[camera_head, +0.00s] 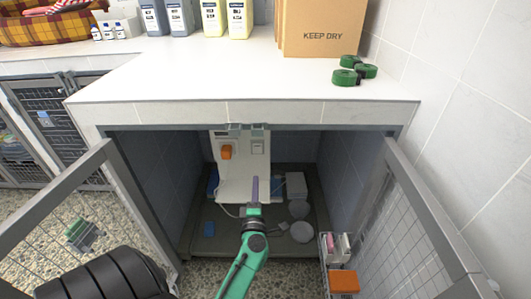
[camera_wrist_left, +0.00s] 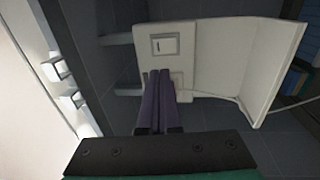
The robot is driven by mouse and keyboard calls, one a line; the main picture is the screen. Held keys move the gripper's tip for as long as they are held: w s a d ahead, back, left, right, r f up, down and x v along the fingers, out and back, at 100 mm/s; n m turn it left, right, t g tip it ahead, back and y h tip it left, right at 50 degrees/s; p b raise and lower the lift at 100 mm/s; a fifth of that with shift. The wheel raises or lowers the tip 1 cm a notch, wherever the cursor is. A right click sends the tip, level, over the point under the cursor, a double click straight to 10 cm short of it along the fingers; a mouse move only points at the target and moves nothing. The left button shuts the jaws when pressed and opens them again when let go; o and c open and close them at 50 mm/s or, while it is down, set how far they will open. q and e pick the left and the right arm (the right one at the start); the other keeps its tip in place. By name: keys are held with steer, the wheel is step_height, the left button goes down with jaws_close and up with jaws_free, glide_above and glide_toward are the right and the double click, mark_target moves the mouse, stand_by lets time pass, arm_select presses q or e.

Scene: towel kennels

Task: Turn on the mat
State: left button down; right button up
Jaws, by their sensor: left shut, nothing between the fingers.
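An open kennel (camera_head: 185,240) under the counter holds a white panel (camera_head: 238,172) at its back. A small square switch (camera_head: 257,146) is on the panel's upper right; it also shows in the left wrist view (camera_wrist_left: 165,46). An orange piece (camera_head: 226,152) sits on the panel's left side. My left gripper (camera_head: 255,182) reaches into the kennel, just in front of the panel and below the switch in the head view. In the left wrist view its purple fingers (camera_wrist_left: 158,76) are together and empty, apart from the switch. I cannot tell which surface is the mat. My right gripper is out of view.
Mesh doors stand open at left (camera_head: 70,205) and right (camera_head: 420,215). A white cord (camera_wrist_left: 225,98) runs by the panel. Bowls (camera_head: 301,231) and a white box (camera_head: 296,186) sit at the kennel's right. The counter edge (camera_head: 250,112) spans above the opening.

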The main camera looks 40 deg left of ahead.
arm_select(q)
glide_toward(257, 146)
steer(key=x, duration=0.7)
steer(key=shift+s, duration=0.1)
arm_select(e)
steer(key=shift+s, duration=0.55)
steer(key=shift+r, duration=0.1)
